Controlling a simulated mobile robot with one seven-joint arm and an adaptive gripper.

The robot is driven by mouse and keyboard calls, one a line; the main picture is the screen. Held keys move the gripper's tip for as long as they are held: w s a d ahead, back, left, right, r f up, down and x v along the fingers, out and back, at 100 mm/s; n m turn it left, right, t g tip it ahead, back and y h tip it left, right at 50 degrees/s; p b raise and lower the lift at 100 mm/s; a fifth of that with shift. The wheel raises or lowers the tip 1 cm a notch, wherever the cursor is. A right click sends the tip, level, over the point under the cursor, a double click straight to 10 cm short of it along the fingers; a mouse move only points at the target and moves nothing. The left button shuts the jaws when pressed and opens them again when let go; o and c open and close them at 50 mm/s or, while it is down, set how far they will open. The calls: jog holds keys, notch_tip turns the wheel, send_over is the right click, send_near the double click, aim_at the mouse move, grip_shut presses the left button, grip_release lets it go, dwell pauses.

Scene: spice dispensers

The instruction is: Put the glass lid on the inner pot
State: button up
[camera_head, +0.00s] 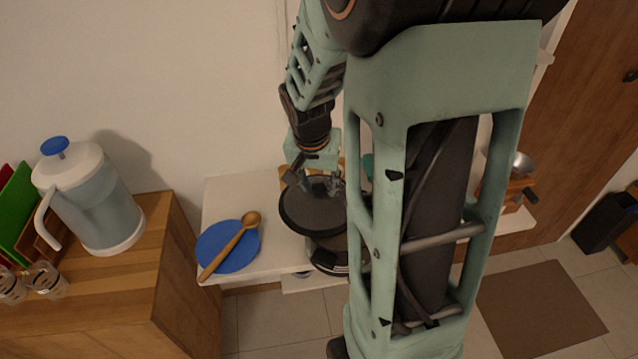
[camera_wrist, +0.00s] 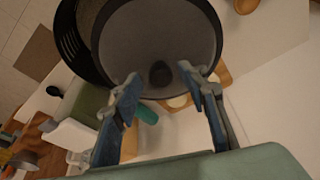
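The glass lid (camera_head: 313,207) is a dark, round, greyish disc with a dark rim. It lies over part of a dark pot-like body (camera_head: 328,258) at the wall-side table. In the wrist view the lid (camera_wrist: 158,35) fills the top middle, its dark knob (camera_wrist: 160,74) towards my gripper. A black round rim (camera_wrist: 72,42), seemingly the pot, shows left of the lid and partly under it. My gripper (camera_wrist: 159,75) is open, its blue fingertips either side of the knob with gaps. It also shows at the lid's far edge (camera_head: 321,186). I cannot tell how the lid is seated.
A blue plate (camera_head: 231,257) with a wooden spoon (camera_head: 235,244) sits left of the lid on the white table (camera_head: 222,197). A pitcher (camera_head: 97,203) stands on the wooden cabinet at left. My arm hides much of the right side.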

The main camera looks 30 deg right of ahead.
aim_at(316, 207)
jog(key=p+v, duration=0.1)
jog(key=v, duration=0.8)
jog(key=shift+r, duration=0.25)
jog(key=shift+w, duration=0.1)
